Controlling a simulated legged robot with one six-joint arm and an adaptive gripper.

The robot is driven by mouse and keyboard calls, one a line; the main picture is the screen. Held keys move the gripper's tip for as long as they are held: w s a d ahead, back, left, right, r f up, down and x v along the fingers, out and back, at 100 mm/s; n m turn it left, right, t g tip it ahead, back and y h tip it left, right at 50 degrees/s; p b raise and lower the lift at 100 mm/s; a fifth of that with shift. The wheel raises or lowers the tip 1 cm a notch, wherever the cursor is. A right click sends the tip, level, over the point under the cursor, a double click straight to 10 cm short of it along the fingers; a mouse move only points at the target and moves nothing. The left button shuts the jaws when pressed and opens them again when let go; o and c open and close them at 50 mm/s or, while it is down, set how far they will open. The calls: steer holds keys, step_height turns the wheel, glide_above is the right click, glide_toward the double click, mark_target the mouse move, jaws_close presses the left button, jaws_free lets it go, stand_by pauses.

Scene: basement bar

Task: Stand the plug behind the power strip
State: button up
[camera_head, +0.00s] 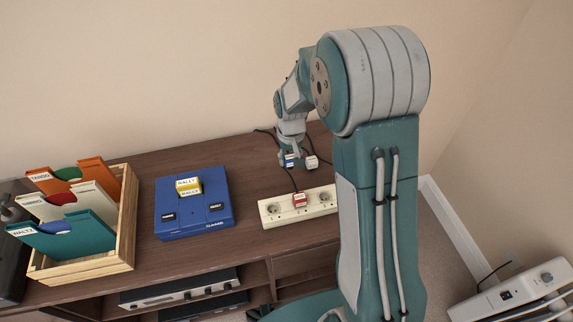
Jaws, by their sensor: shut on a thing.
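The cream power strip (319,206) lies near the front of the dark wooden cabinet top, and its right end is hidden behind my arm. My gripper (290,157) is behind the strip, low over the cabinet top, and is shut on a small blue plug (291,162). A whitish plug (312,161) is just to the right of the gripper. I cannot tell whether the blue plug touches the cabinet top.
A wooden crate (129,218) with coloured record sleeves is at the far left. The cabinet top (245,170) is clear between case and gripper. Dark cables lie near the gripper.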

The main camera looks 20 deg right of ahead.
mark_target(287, 173)
steer(key=w+f, duration=0.2)
steer(key=f, duration=0.1)
steer(key=shift+w, duration=0.2)
steer(key=shift+a+f, duration=0.1)
steer(key=shift+f, duration=1.45)
steer(key=o, duration=1.1)
steer(key=shift+f, duration=0.1)
